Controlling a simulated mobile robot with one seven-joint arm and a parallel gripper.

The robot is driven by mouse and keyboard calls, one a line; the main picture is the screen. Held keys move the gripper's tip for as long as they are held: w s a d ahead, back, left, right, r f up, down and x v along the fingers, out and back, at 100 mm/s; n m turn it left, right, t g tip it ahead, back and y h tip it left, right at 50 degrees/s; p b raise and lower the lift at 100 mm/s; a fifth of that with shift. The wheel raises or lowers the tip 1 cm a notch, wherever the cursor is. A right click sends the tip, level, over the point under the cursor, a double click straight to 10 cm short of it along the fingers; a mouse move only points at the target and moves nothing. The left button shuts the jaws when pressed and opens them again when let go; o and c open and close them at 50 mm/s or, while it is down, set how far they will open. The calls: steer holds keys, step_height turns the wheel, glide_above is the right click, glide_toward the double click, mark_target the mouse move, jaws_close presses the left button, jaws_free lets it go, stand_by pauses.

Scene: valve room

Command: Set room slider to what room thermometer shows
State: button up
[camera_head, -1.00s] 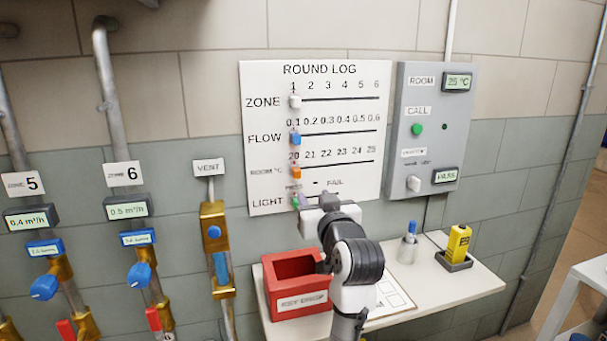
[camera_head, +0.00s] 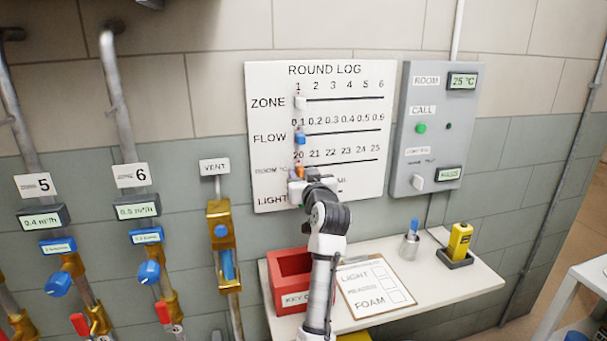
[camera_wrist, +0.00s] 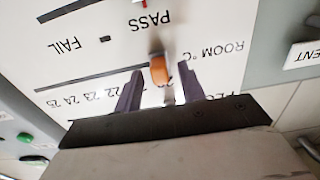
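The room thermometer (camera_head: 463,81) at the upper right of the grey panel reads 25 °C. The room slider's orange knob (camera_head: 299,170) is at the left end of its row, under 20 on a scale running to 25. In the wrist view, which is upside down, the orange knob (camera_wrist: 158,70) shows between the tips of my two dark fingers. My gripper (camera_wrist: 161,78) is open, with a gap visible on each side of the knob. In the head view my gripper (camera_head: 297,184) is at the board, partly covering the knob and the LIGHT row.
The white knob (camera_head: 300,102) and blue knob (camera_head: 300,138) sit at the left ends of the rows above. Below are a shelf (camera_head: 425,292), a red key box (camera_head: 274,293), a clipboard (camera_head: 372,287) and a yellow device (camera_head: 459,240). The track right of the orange knob is clear.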

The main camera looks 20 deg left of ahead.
jaws_close()
stand_by(0.3)
steer(key=b, duration=0.4)
glide_toward(377, 159)
steer(key=w+a, duration=0.1)
steer(key=a, duration=0.1)
steer(key=w+a, duration=0.2)
steer(key=shift+f, duration=0.1)
steer(key=shift+w+d, duration=0.35)
steer(key=shift+d, duration=0.3)
jaws_free()
steer(key=shift+w+d, duration=0.1)
